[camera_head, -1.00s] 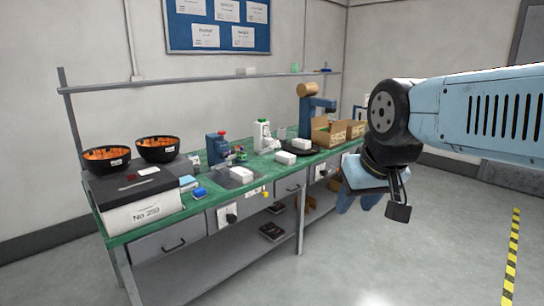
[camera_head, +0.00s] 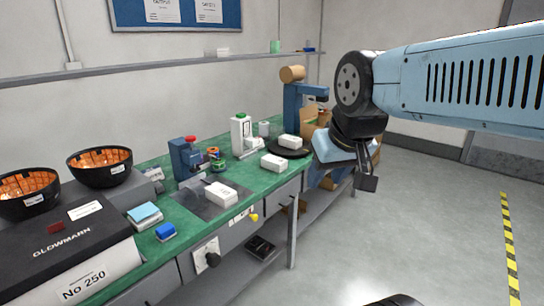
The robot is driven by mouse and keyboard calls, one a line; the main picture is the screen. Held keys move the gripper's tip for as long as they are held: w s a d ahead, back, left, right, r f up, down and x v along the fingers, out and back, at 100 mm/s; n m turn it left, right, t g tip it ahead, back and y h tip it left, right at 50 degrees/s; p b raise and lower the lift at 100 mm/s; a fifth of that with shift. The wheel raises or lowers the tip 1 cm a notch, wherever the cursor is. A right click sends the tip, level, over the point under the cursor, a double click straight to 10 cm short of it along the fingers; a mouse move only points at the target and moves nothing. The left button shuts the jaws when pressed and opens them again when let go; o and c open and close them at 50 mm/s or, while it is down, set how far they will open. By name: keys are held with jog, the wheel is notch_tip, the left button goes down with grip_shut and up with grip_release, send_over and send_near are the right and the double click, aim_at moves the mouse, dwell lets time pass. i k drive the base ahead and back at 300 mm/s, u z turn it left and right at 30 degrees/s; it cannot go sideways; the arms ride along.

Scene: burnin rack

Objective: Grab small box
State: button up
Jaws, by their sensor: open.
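Three small white boxes lie on the green workbench (camera_head: 180,225). The nearest white box (camera_head: 221,193) is on a grey mat near the front edge. A second white box (camera_head: 274,162) lies further back along the bench. A third white box (camera_head: 290,142) rests on a dark round plate (camera_head: 302,153). My gripper (camera_head: 326,178) is at the right, pointing down in front of the far part of the bench. It is open, appears empty, and is to the right of all three boxes. My wrist hides part of the gripper and the bench behind it.
Two black bowls with orange insides (camera_head: 100,165) and a large dark-topped case (camera_head: 75,245) fill the left end. A blue device (camera_head: 186,160), a white device (camera_head: 240,137) and a tall blue stand (camera_head: 294,105) stand along the back. The floor at right is clear.

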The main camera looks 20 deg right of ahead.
aim_at(277, 164)
jog(key=z, duration=0.4)
jog(key=i, duration=1.15)
jog(key=z, duration=0.55)
jog(key=k, duration=0.8)
jog(key=z, duration=0.2)
jog(key=i, duration=0.9)
jog(key=u, duration=0.05)
